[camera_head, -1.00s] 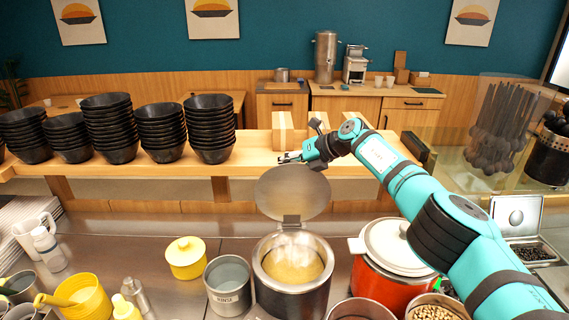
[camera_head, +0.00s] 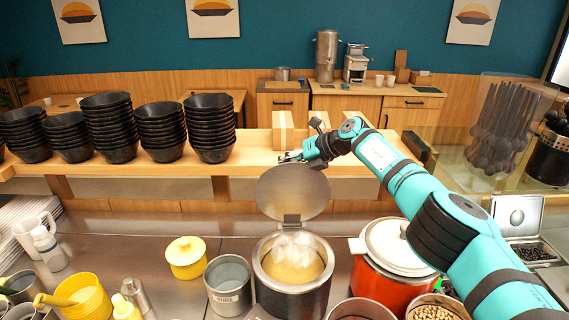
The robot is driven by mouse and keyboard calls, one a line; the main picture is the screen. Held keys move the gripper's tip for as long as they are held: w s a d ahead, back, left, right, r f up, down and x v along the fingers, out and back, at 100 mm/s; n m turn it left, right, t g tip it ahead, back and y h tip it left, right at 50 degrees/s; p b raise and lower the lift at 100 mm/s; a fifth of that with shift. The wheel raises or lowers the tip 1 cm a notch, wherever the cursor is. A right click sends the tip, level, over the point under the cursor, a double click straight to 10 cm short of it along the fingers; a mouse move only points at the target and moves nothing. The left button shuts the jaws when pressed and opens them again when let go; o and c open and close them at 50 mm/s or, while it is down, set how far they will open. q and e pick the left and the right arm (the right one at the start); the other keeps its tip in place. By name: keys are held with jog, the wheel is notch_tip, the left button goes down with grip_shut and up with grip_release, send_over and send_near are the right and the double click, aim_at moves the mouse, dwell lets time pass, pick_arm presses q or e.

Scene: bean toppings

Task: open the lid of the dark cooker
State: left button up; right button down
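The dark cooker (camera_head: 291,298) stands on the steel counter at the lower middle. Its round lid (camera_head: 294,192) is open and upright on the hinge at the cooker's back rim. Yellow contents with some pale steam show inside. My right gripper (camera_head: 287,158) is above the lid's upper edge, in front of the wooden shelf. It looks apart from the lid, though contact at the edge is hard to judge. Its fingers are too small to tell whether they are open or shut. My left gripper is not in view.
A red cooker with a white lid (camera_head: 397,246) stands to the right, below my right arm. A grey rinse pot (camera_head: 228,286) and a yellow lidded pot (camera_head: 186,257) stand to the left. Stacks of black bowls (camera_head: 210,128) line the wooden shelf (camera_head: 250,160).

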jog(key=shift+w+d+r, duration=0.2)
jog(key=shift+w+d, duration=0.15)
jog(key=shift+d, duration=0.3)
jog(key=c, duration=1.1)
grip_release()
jog(key=shift+d+f, duration=0.15)
jog(key=shift+d, duration=0.2)
jog(key=shift+c, duration=0.2)
jog(key=shift+o, duration=1.3)
jog(key=shift+s+d, duration=0.1)
jog(key=shift+s, duration=0.1)
jog(key=shift+s+r, duration=0.1)
jog(key=shift+r, duration=0.1)
jog(key=v, duration=1.1)
jog(key=shift+s+d, duration=0.15)
jog(key=shift+d, duration=0.1)
